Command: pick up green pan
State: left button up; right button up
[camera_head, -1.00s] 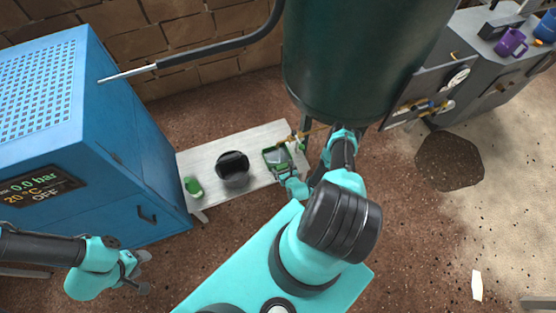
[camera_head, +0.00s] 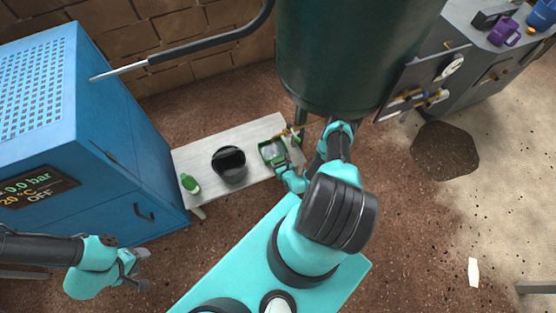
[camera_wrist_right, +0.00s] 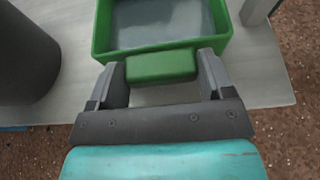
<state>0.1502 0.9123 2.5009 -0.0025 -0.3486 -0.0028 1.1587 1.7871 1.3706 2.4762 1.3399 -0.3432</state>
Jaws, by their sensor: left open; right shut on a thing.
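The green pan (camera_head: 273,152) is a rectangular tray with a grey inside, at the right part of the white bench. In the right wrist view the pan (camera_wrist_right: 98,30) shows at the top, with its green handle block (camera_wrist_right: 162,66) between my right fingers. My right gripper (camera_wrist_right: 162,72) is shut on that handle. In the head view my right gripper (camera_head: 287,172) is at the pan's near edge. I cannot tell whether the pan is lifted off the bench. My left gripper (camera_head: 140,270) is open and empty at the lower left, away from the bench.
The white bench (camera_head: 205,160) also carries a black bucket (camera_head: 230,176) and a green-and-white item (camera_head: 190,184). A blue cabinet (camera_head: 120,190) stands left. A dark stain (camera_head: 445,150) marks the floor.

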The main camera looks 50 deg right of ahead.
jog(key=shift+r, duration=0.6)
notch_tip(320, 180, up, 2)
jog(key=s+a+r, duration=0.1)
jog(key=s+a, duration=0.9)
jog(key=a, duration=0.2)
jog(key=shift+s+r, duration=0.25)
jog(key=shift+r, duration=0.05)
